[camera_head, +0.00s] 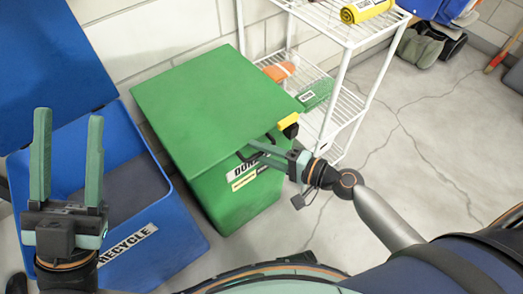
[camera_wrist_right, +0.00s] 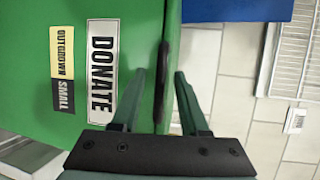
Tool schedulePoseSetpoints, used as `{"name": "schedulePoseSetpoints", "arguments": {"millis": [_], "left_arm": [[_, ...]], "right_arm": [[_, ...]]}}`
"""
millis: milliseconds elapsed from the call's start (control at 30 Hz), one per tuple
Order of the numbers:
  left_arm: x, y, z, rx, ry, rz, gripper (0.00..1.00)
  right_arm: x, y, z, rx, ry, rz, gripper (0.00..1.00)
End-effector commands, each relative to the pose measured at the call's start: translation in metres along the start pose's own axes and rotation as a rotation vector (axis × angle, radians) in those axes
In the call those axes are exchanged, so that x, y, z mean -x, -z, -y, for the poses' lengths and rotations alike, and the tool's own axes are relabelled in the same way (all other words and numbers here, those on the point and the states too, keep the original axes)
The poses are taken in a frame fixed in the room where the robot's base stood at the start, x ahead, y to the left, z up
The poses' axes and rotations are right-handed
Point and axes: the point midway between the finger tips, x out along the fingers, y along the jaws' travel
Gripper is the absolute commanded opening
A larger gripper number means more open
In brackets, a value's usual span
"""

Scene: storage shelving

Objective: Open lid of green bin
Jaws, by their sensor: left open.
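The green bin (camera_head: 240,195) stands against the wall with its flat green lid (camera_head: 205,100) down. Its front carries a DONATE label (camera_wrist_right: 103,65). My right gripper (camera_head: 256,150) is at the lid's front edge, above the label. In the right wrist view, the right gripper (camera_wrist_right: 160,72) has its fingers apart, one on each side of the lid's edge and a dark handle strip (camera_wrist_right: 162,85). I cannot tell whether they touch it. My left gripper (camera_head: 68,115) is open and empty, raised in front of the blue bin.
A blue recycle bin (camera_head: 190,225) with its lid (camera_head: 50,60) raised stands left of the green bin. A white wire shelf (camera_head: 345,35) with folded cloths stands close on the right. A yellow and black piece (camera_head: 288,122) is by the lid's corner.

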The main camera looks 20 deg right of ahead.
Motion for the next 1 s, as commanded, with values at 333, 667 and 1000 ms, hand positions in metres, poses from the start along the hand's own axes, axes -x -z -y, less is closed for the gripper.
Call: {"name": "schedulePoseSetpoints", "arguments": {"millis": [333,667,1000], "left_arm": [[0.0001,-0.0001,0.0001,0.000,0.001,0.000,0.50],[0.0001,-0.0002,0.0002,0.001,0.002,0.001,0.50],[0.0003,-0.0004,0.0001,0.002,0.002,0.002,0.50]], "right_arm": [[0.0003,0.0000,0.0000,0.000,0.000,0.000,0.04],[0.0004,0.0000,-0.0001,0.000,0.000,0.000,0.00],[0.0004,0.0000,-0.0001,0.000,0.000,0.000,0.00]]}}
